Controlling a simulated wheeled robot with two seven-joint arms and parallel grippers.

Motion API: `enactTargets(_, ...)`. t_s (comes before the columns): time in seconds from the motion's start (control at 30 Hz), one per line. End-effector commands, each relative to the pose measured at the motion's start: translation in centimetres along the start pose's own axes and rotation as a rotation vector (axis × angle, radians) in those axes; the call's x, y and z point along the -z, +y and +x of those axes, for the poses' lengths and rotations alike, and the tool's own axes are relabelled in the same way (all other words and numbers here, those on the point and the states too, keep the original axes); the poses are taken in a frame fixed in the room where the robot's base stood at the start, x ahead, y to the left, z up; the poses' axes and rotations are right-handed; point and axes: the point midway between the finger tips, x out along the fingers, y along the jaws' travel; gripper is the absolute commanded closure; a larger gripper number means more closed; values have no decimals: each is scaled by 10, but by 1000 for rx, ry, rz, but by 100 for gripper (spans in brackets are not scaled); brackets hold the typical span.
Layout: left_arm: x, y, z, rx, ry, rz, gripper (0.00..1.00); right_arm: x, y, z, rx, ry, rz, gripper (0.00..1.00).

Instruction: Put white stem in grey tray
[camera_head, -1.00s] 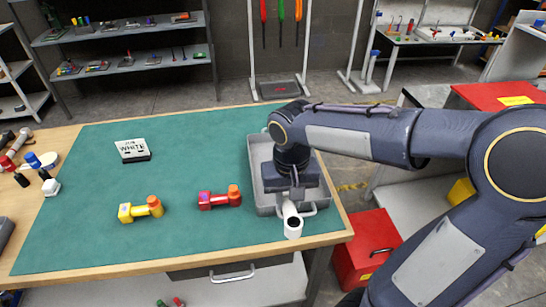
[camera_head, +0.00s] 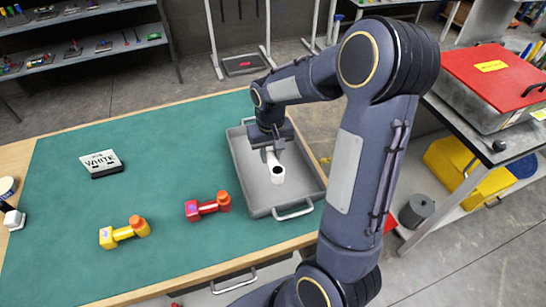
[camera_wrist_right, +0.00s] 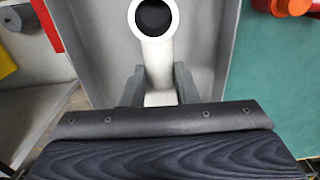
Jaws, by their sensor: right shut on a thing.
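The white stem (camera_head: 277,173) is a white tube with a dark open end. My right gripper (camera_head: 271,157) is shut on it and holds it over the grey tray (camera_head: 250,188). In the right wrist view the stem (camera_wrist_right: 157,50) stands between the two fingers of my right gripper (camera_wrist_right: 160,90), its open end toward the top. The tray's grey floor (camera_wrist_right: 100,55) lies behind it there. I cannot tell whether the stem touches the tray floor. My left gripper is not in view.
A red stem (camera_head: 207,207) and a yellow stem (camera_head: 125,232) lie on the green mat (camera_head: 60,200) left of the tray. A sign reading WHITE (camera_head: 101,163) stands farther back. The tray's front handle (camera_head: 293,209) faces the table edge.

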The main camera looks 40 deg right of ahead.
Motion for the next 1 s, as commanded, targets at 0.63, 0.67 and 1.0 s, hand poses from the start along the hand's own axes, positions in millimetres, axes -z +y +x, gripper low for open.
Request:
enactTargets(0.63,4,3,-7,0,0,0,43,22,14,62,1,2,0,100)
enactTargets(0.67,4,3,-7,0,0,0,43,22,14,61,1,2,0,100)
enactTargets(1.0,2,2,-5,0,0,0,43,22,14,64,1,1,0,67)
